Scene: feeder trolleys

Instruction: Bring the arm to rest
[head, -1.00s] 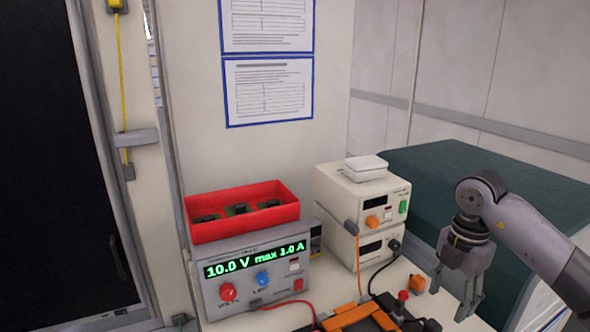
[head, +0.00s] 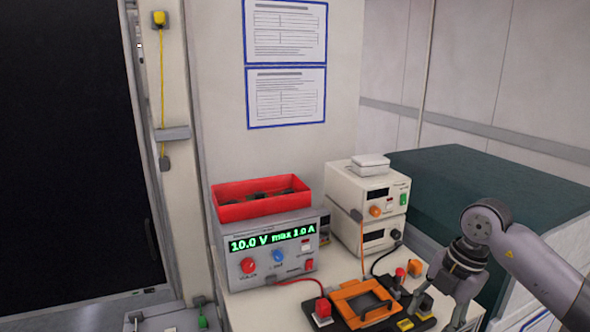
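My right gripper (head: 438,300) comes in from the right on its grey arm and hangs fingers down over the right part of the bench. Its fingers are spread apart, with nothing seen between them. It is beside the black test fixture with the orange frame (head: 348,302) and close to the orange and red knobs. Whether a fingertip touches the bench or the fixture I cannot tell. My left gripper is not in view.
A power supply (head: 270,256) reads 10.0 V max 1.0 A, with a red bin (head: 240,209) on top. Two stacked white instruments (head: 350,193) stand behind the fixture. A dark green box (head: 470,185) is at right. Part of another panel (head: 165,322) shows at lower left.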

